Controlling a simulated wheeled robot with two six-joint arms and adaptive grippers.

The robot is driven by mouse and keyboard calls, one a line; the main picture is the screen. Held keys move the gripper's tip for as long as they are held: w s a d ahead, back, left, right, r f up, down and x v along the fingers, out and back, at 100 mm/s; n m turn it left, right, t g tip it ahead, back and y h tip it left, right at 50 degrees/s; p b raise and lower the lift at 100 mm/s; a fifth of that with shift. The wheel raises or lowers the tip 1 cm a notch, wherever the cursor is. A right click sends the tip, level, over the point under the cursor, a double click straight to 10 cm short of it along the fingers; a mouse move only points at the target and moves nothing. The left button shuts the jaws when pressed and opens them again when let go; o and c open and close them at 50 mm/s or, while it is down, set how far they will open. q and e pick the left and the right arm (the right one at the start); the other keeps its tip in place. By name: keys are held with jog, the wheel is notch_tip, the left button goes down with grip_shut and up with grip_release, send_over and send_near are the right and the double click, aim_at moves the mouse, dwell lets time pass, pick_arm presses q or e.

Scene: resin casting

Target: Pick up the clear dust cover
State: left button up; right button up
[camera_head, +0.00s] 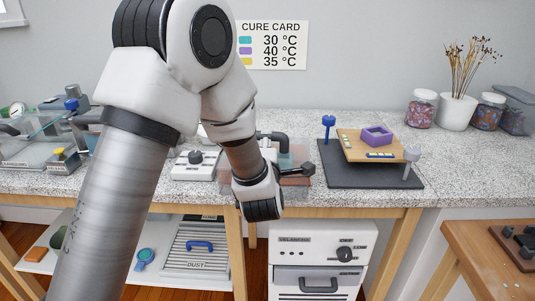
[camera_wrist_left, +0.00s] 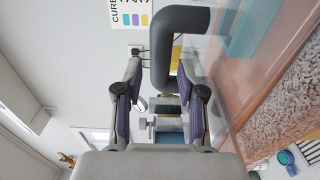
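The clear dust cover (camera_head: 300,155) is a see-through box over a reddish base on the worktop, mostly hidden behind my left arm in the head view. Its dark grey bent handle (camera_head: 275,138) rises on top. In the left wrist view, the handle (camera_wrist_left: 162,60) stands large ahead, and the clear wall (camera_wrist_left: 262,50) is at the right. My left gripper (camera_head: 300,171) is at the cover's front side. In the left wrist view its two fingers (camera_wrist_left: 163,95) are apart, with the handle lined up between them and gaps on both sides. My right gripper is not in view.
A white device with a dark knob (camera_head: 194,168) stands left of the cover. A dark mat (camera_head: 335,172) with a tilted wooden board (camera_head: 360,150) lies to the right. A slatted panel labelled DUST (camera_head: 200,262) is on the shelf below. A white oven (camera_head: 320,255) stands under the worktop.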

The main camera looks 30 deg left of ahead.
pick_arm(q)
jog(key=x, duration=0.4)
jog(key=shift+w+a+p, duration=0.1)
jog(key=shift+w+p, duration=0.05)
jog(key=shift+p, duration=0.25)
jog(key=shift+w+a+f, duration=0.1)
jog(key=shift+w+a, duration=0.05)
jog(key=shift+w, duration=0.05)
jog(key=shift+c, duration=0.2)
grip_shut()
